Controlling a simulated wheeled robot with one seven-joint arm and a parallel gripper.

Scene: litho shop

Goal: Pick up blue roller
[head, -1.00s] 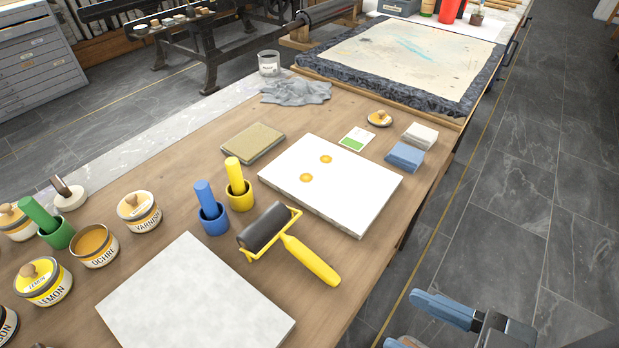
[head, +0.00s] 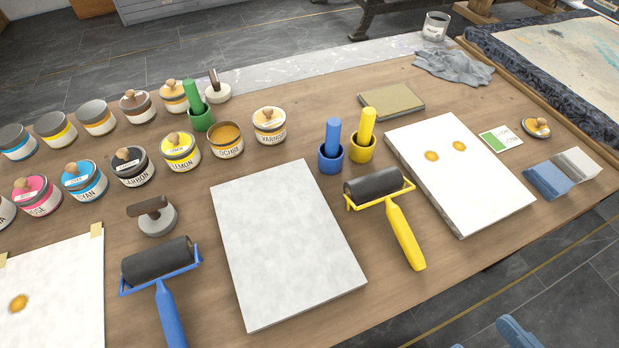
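The blue roller (head: 160,262) lies on the wooden table at the lower left. It has a dark grey cylinder in a blue frame, and its blue handle points toward the near edge, cut off by the bottom of the view. A yellow roller (head: 381,186) of the same kind lies to its right, past a pale slab. My gripper (head: 502,336) shows only in part at the bottom right edge, off the table's near side and well to the right of the blue roller. Its fingers are mostly cut off, so its opening cannot be judged.
A pale grey slab (head: 285,240) lies right of the blue roller. A dark-handled round tool (head: 156,217) stands just behind it, and a white sheet (head: 60,290) lies to its left. Several ink cans, including carbon (head: 132,167), stand farther back. A white slab (head: 462,165) lies right.

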